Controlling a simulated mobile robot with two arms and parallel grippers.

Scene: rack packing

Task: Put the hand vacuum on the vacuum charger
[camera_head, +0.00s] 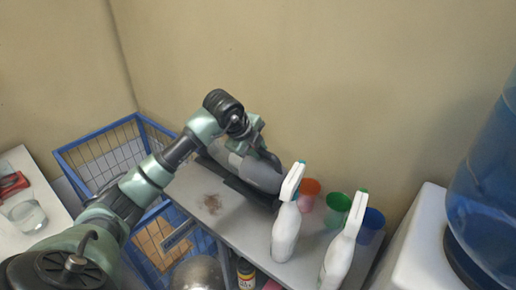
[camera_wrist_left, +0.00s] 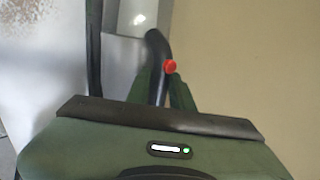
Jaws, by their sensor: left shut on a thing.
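The hand vacuum (camera_head: 262,175), with a grey body and dark handle, is over the grey shelf top in the head view. My left gripper (camera_head: 256,140) is above it. In the left wrist view its green fingers (camera_wrist_left: 161,88) are shut around the black handle of the hand vacuum (camera_wrist_left: 156,44), by a red button. A dark, flat piece (camera_head: 238,186), apparently the vacuum charger, lies along the near side of the vacuum. A black bar, possibly its edge, shows in the left wrist view (camera_wrist_left: 94,45). I cannot tell whether vacuum and charger touch. My right gripper is out of view.
Two white spray bottles (camera_head: 286,232) (camera_head: 339,258) stand right of the vacuum. Behind them are orange (camera_head: 310,188), green (camera_head: 338,203) and blue (camera_head: 371,222) cups. The wall is close behind. A blue wire crate (camera_head: 97,143) stands left of the shelf.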

